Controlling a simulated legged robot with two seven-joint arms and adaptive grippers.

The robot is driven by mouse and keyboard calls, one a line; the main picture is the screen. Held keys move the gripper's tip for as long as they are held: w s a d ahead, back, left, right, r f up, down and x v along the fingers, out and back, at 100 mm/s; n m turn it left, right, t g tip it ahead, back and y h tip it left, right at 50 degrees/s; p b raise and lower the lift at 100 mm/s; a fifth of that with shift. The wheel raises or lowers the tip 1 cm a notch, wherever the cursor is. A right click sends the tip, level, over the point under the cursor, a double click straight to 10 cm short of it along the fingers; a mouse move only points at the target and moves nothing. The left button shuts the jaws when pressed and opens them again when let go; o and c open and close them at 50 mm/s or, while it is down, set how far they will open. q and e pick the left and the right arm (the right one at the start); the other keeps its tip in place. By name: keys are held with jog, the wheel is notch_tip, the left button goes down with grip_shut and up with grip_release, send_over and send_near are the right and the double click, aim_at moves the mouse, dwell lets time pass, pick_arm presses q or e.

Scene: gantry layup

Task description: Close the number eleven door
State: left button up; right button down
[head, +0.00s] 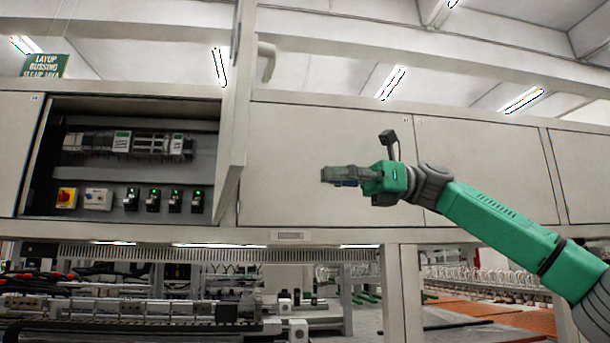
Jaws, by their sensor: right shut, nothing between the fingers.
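A cabinet door (237,110) stands swung open toward me, seen nearly edge-on, at the right side of an open cabinet bay (90,107). I cannot read a number eleven on it. Inside the bay are a red and yellow rotary switch (67,197), several green-lit switches (153,198) and a row of electrical modules (125,144). My right gripper (326,176) is shut and empty, pointing left in front of a closed panel, to the right of the open door and apart from it. My left gripper is not in view.
Closed cabinet panels (480,165) run to the right behind my right arm. Below the cabinet are a support post (402,290), machinery with rails and cables (130,305), and an orange surface (500,310). A green sign (45,66) hangs at upper left.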

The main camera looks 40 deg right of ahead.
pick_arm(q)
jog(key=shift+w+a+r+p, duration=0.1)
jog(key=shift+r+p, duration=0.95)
pick_arm(e)
jog(key=x, duration=1.3)
